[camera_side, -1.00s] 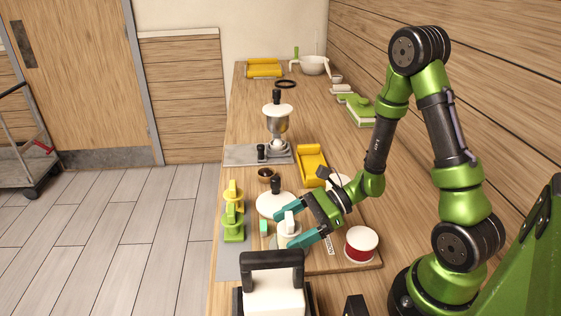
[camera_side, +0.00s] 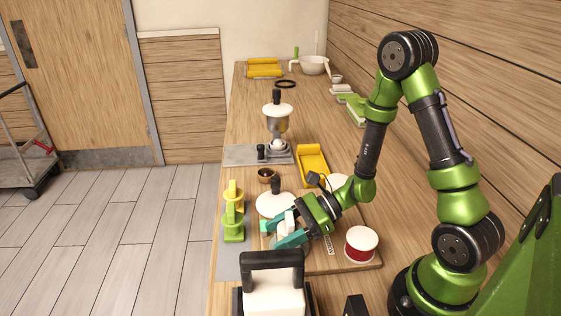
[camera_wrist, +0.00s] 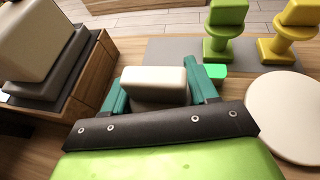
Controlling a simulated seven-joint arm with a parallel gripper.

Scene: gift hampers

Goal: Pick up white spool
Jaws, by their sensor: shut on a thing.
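The white spool (camera_wrist: 153,83) sits between the two teal fingers of my gripper (camera_wrist: 160,95) in the wrist view, with a finger against each side. Its lower part is hidden behind the gripper's dark edge. In the side view the white spool (camera_side: 286,222) shows partly between the fingers of my gripper (camera_side: 282,232), which is shut on it, low over the wooden board. I cannot tell whether the spool touches the board.
Green (camera_side: 233,222) and yellow (camera_side: 233,190) spool-like pieces stand on a grey mat at left. A round white lid (camera_side: 272,205) lies close behind my gripper. A red-and-white tin (camera_side: 361,245) is to the right. A black-handled white block (camera_side: 272,290) stands in front.

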